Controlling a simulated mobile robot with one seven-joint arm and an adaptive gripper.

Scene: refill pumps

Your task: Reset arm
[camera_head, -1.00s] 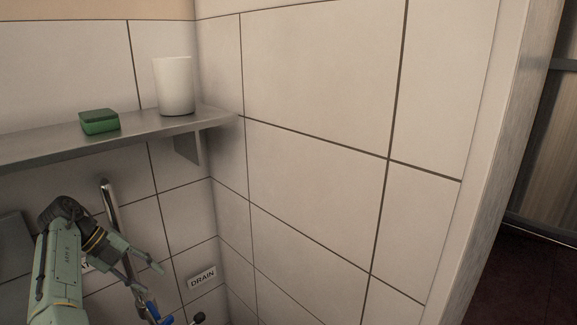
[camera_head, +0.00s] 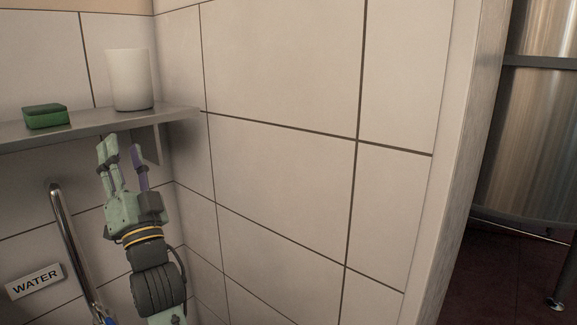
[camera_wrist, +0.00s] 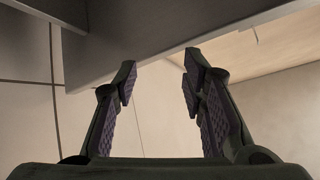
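My gripper (camera_head: 123,160) points upward in the head view, just below the metal shelf (camera_head: 75,131) near its right end. In the wrist view my gripper (camera_wrist: 158,85) has its two fingers apart with nothing between them. The underside of the shelf and its bracket (camera_wrist: 110,40) fill the upper part of that view, close to the fingertips. I cannot tell whether the fingers touch the shelf.
A chrome pipe (camera_head: 68,235) and a WATER sign (camera_head: 35,281) are on the wall at lower left. The tiled wall (camera_head: 280,90) on the right is bare. A metal tank (camera_head: 530,130) stands beyond the wall's edge.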

